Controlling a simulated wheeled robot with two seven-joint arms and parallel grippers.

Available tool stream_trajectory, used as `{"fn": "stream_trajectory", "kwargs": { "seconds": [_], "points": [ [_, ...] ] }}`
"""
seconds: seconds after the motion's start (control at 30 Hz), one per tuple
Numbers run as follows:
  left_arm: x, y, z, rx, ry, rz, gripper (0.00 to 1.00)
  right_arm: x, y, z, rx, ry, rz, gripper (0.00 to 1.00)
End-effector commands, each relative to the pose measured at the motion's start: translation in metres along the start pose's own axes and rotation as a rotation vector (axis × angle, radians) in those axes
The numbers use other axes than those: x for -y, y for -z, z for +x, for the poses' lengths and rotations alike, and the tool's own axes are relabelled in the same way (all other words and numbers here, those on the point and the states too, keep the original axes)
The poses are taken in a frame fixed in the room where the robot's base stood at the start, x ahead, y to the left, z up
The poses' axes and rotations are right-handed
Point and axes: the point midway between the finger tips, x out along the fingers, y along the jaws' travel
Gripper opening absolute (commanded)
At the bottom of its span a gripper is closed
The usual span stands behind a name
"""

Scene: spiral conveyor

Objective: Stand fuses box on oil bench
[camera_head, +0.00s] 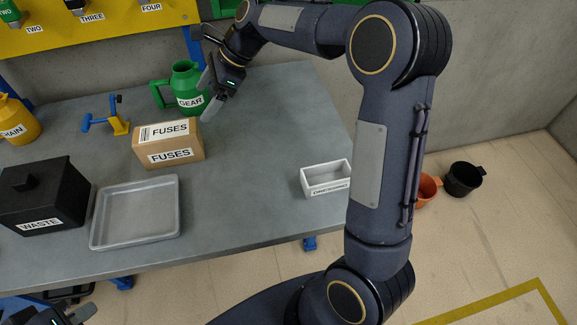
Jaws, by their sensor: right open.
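The fuses box (160,146) is a brown carton with FUSES labels on its top and front. It rests on a grey bench (265,190), left of the middle. No name for this bench shows; oil cans stand on it. My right gripper (207,96) is open and empty, above and to the right of the box, by the green can marked GEAR (188,85). It looks apart from the box. My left gripper (62,314) is only partly in view at the bottom left corner, and its fingers cannot be made out clearly.
A grey tray (137,236) and a black WASTE bin (42,202) stand in front of the box. A blue and yellow tool (105,118) and yellow CHAIN can (14,122) are to the left. A white open bin (327,179) is at right; the middle is clear.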

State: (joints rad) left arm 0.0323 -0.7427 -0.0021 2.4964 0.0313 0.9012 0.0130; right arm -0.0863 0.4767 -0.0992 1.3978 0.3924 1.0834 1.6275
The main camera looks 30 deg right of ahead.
Motion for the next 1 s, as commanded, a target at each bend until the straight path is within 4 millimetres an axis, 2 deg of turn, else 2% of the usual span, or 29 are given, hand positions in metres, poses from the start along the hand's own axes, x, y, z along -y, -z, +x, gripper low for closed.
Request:
{"fn": "stream_trajectory", "kwargs": {
  "seconds": [0.07,0.17,0.2,0.3,0.4,0.5,0.6,0.7,0.8,1.0],
  "points": [
    [0.0,0.0,0.0,0.0,0.0,0.0,0.0,-0.019,0.005,-0.026,-0.01,0.029,-0.12,0.85],
    [0.0,0.0,0.0,0.0,0.0,0.0,0.0,-0.059,0.018,-0.06,-0.043,0.068,-0.362,0.85],
    [0.0,0.0,0.0,0.0,0.0,0.0,0.0,-0.079,0.024,-0.073,-0.064,0.085,-0.476,0.85],
    [0.0,0.0,0.0,0.0,0.0,0.0,0.0,-0.131,0.043,-0.095,-0.128,0.113,-0.771,0.85],
    [0.0,0.0,0.0,0.0,0.0,0.0,0.0,-0.183,0.063,-0.105,-0.207,0.125,-1.062,0.85],
    [0.0,0.0,0.0,0.0,0.0,0.0,0.0,-0.228,0.084,-0.104,-0.292,0.117,-1.327,0.85],
    [0.0,0.0,0.0,0.0,0.0,0.0,0.0,-0.262,0.102,-0.096,-0.365,0.097,-1.534,0.85],
    [0.0,0.0,0.0,0.0,0.0,0.0,0.0,-0.282,0.114,-0.088,-0.418,0.074,-1.675,0.85],
    [0.0,0.0,0.0,0.0,0.0,0.0,0.0,-0.292,0.12,-0.083,-0.445,0.057,-1.746,0.85],
    [0.0,0.0,0.0,0.0,0.0,0.0,0.0,-0.294,0.122,-0.081,-0.45,0.051,-1.768,0.85]
  ]
}}
